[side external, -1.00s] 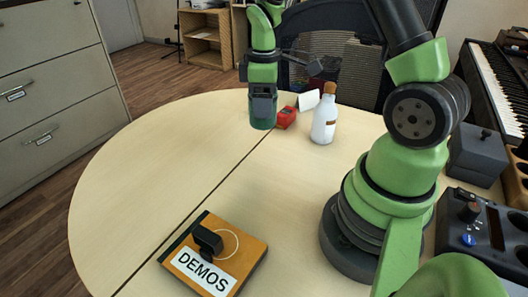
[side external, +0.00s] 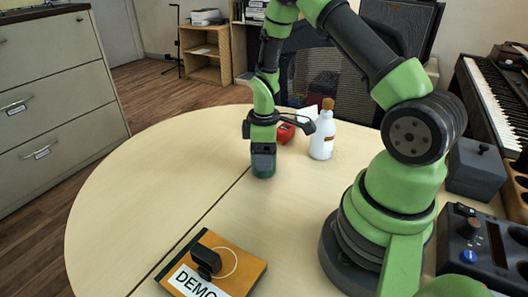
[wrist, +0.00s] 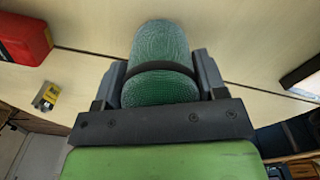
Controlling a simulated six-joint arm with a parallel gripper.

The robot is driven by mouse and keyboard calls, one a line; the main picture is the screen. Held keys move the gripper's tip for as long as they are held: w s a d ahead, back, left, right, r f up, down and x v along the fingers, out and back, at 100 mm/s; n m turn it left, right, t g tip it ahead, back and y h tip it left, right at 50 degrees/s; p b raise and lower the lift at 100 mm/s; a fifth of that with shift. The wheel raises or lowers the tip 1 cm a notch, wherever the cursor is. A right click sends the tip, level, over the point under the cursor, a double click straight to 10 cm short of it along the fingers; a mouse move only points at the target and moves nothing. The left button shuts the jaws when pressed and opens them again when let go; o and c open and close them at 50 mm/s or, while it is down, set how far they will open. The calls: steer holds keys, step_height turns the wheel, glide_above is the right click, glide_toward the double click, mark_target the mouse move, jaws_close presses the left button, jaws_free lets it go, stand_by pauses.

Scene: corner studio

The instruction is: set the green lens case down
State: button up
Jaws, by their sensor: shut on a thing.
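The green lens case (wrist: 161,40) has a ribbed, rounded body and sits between the fingers of my gripper (wrist: 162,80) in the wrist view. My gripper is shut on it. In the side view my gripper (side external: 263,148) points down over the pale table, and the lower end of the lens case (side external: 263,170) shows dark green beneath the fingers. It is at or just above the tabletop near the dark seam; I cannot tell whether it touches.
A red object (side external: 285,132) and a white bottle with a brown cap (side external: 321,139) stand behind and right of my gripper. An orange box labelled DEMOS (side external: 245,268) lies at the front. The round table (side external: 140,185) is clear to the left.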

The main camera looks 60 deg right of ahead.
steer(key=o, duration=1.1)
steer(key=shift+f, duration=0.1)
step_height(320, 180, up, 12)
steer(key=shift+r, duration=0.25)
steer(key=s+a+r+m+t+y, duration=0.2)
steer(key=s+a+r+m+t, duration=0.5)
steer(key=s+a+r, duration=0.6)
step_height(320, 180, up, 2)
steer(key=shift+s+a+r+m, duration=0.15)
steer(key=shift+s+a+m, duration=0.25)
steer(key=shift+m, duration=0.8)
steer(key=shift+w, duration=0.1)
